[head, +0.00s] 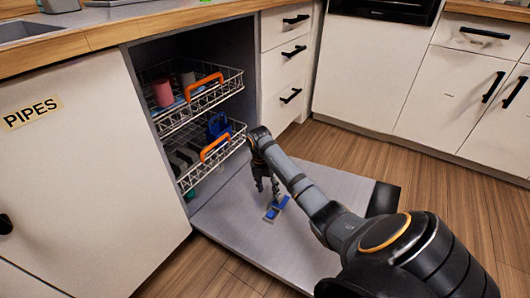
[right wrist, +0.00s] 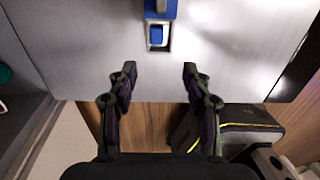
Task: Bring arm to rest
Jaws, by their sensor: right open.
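My right arm reaches in from the lower right in the head view. Its right gripper (head: 267,187) points down above the open dishwasher door (head: 240,215). In the right wrist view the two fingers of the right gripper (right wrist: 160,72) are spread apart with nothing between them. A small blue and grey compartment (head: 277,207) on the door's inner face lies just beyond the fingertips. It also shows at the top of the right wrist view (right wrist: 157,36). My left gripper is not in view.
The upper rack (head: 205,98) holds a pink cup (head: 162,93) and a grey cup. The lower rack (head: 207,160) holds dark items and a blue one. Both have orange handles. Drawers (head: 284,60) stand right of the opening. Wood floor (head: 440,205) is clear to the right.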

